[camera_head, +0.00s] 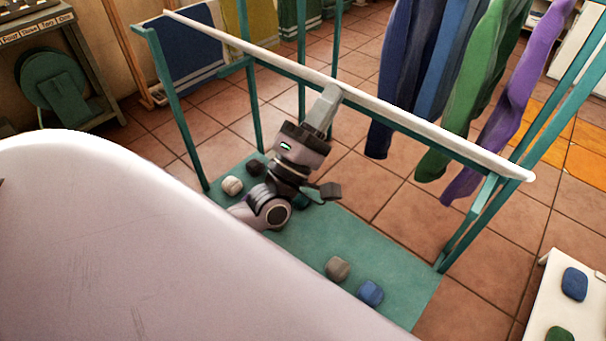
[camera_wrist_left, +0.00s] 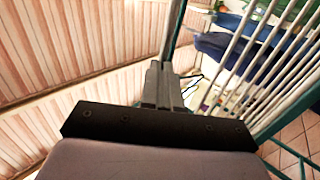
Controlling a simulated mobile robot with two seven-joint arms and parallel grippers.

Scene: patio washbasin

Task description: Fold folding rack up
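The folding rack is a teal frame with a long white top edge (camera_head: 430,131) sloping down to the right across the head view. Teal legs stand at both ends, and a teal panel (camera_head: 385,255) lies low between them. In the left wrist view several pale parallel slats (camera_wrist_left: 243,62) show inside a teal frame at the right. My left gripper (camera_head: 331,90) is at the middle of the white edge; its fingers (camera_wrist_left: 164,68) are together. My right gripper is out of view.
Rounded soaps lie on the panel, including a grey one (camera_head: 338,268) and a blue one (camera_head: 370,293). Blue, green and purple cloths (camera_head: 450,85) hang behind the rack. A white table (camera_head: 545,312) stands at lower right, a dark shelf (camera_head: 85,75) at upper left.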

